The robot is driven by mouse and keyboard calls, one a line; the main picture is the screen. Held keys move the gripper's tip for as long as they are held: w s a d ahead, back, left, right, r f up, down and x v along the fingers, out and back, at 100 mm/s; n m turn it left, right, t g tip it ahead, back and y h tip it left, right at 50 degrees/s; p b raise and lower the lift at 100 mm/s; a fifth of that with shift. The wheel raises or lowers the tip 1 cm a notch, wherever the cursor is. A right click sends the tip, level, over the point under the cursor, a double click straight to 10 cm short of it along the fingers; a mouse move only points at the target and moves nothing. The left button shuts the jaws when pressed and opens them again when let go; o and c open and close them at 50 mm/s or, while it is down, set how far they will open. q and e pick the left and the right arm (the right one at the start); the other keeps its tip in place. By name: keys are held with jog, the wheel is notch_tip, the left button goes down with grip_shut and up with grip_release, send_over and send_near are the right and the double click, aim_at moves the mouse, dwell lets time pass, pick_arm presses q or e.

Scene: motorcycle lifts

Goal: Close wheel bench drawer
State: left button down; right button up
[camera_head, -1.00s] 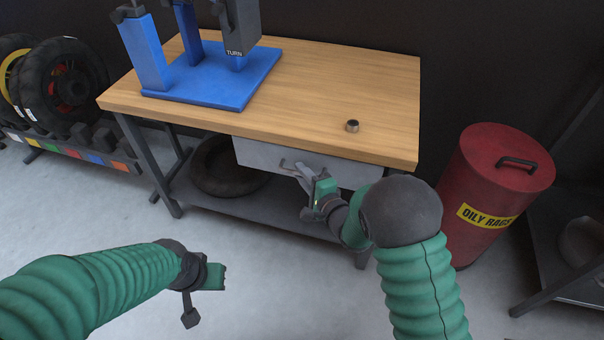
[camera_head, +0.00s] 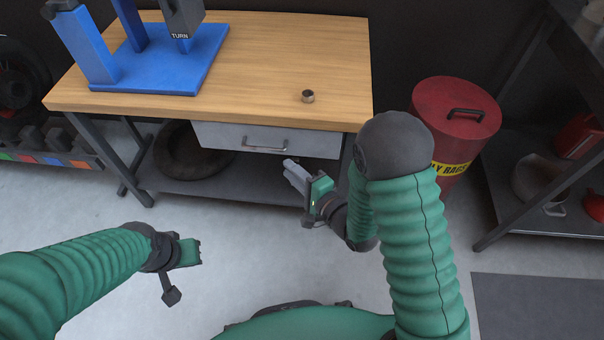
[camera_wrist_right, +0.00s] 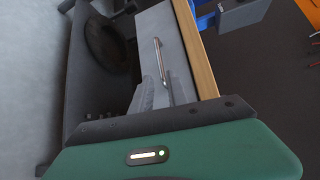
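The wheel bench drawer (camera_head: 222,134) is a grey front with a bar handle (camera_head: 265,147), under the wooden top of the bench. Its front sits close under the top's edge; I cannot tell whether it is fully flush. The drawer front (camera_wrist_right: 167,45) and handle (camera_wrist_right: 160,60) also show in the right wrist view. My right gripper (camera_head: 290,165) is just below and right of the handle, apart from it and empty. Its grey fingers (camera_wrist_right: 158,92) look close together. My left gripper (camera_head: 198,252) hangs over the floor at lower left, away from the bench; its fingers are unclear.
A blue stand (camera_head: 165,70) and a small metal ring (camera_head: 308,96) are on the bench top (camera_head: 260,60). A tyre (camera_head: 185,150) lies on the lower shelf. A red bin (camera_head: 455,110) stands right of the bench. The floor in front is clear.

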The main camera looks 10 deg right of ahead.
jog(key=p+v, duration=0.1)
jog(key=v, duration=0.3)
jog(key=shift+s+d, duration=0.15)
jog(key=shift+s, duration=0.15)
